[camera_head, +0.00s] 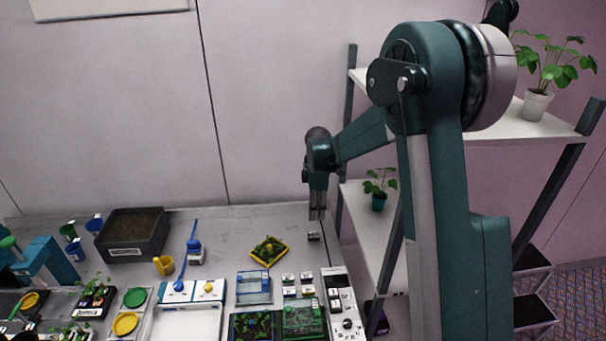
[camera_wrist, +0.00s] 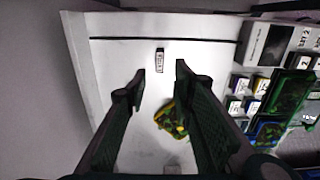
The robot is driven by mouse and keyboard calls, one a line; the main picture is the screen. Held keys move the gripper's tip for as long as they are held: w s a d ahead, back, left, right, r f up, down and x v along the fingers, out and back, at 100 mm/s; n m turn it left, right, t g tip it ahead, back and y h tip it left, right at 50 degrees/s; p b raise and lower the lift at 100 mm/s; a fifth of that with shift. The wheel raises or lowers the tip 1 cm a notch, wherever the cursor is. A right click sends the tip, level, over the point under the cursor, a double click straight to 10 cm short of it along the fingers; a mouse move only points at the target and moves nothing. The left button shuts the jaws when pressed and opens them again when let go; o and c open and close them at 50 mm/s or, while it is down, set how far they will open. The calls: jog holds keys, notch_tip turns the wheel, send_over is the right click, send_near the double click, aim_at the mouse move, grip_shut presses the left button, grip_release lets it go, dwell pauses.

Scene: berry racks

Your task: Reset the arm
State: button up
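My gripper (camera_head: 317,207) hangs pointing down over the right end of the table in the head view. In the wrist view my gripper (camera_wrist: 161,72) is open, with its two dark fingers apart and nothing between the tips. A small dark block with a white label (camera_head: 313,237) lies on the table just below it; the labelled block (camera_wrist: 160,60) shows just beyond the fingertips in the wrist view. My arm is bent, with the forearm reaching left from the large elbow joint.
A yellow tray of greens (camera_head: 269,250) lies left of the gripper. A white control panel (camera_head: 343,305), small labelled blocks (camera_head: 290,279) and a blue rack (camera_head: 253,288) stand nearer. A shelf (camera_head: 520,127) with potted plants stands right. The table's back middle (camera_head: 240,222) is clear.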

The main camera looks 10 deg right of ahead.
jog(key=shift+s+r, duration=0.1)
jog(key=shift+r, duration=0.05)
jog(key=s+d+r+m+t+b, duration=0.2)
jog(key=s+r+m, duration=0.3)
jog(key=s+r, duration=0.4)
jog(key=s+d+r+m+t+b, duration=0.2)
jog(key=s+r+m, duration=0.2)
jog(key=s+r, duration=0.55)
jog(key=s+d+f+m+t+b, duration=0.1)
jog(key=s+f+m, duration=0.1)
jog(key=s, duration=0.6)
jog(key=s+d+f+m+t+b, duration=0.1)
jog(key=s+m, duration=0.3)
jog(key=s, duration=0.5)
jog(key=s+d+f+m+t+b, duration=0.1)
jog(key=s+f+m, duration=0.2)
jog(key=s, duration=0.5)
jog(key=shift+s+d+f, duration=0.25)
jog(key=shift+f, duration=0.2)
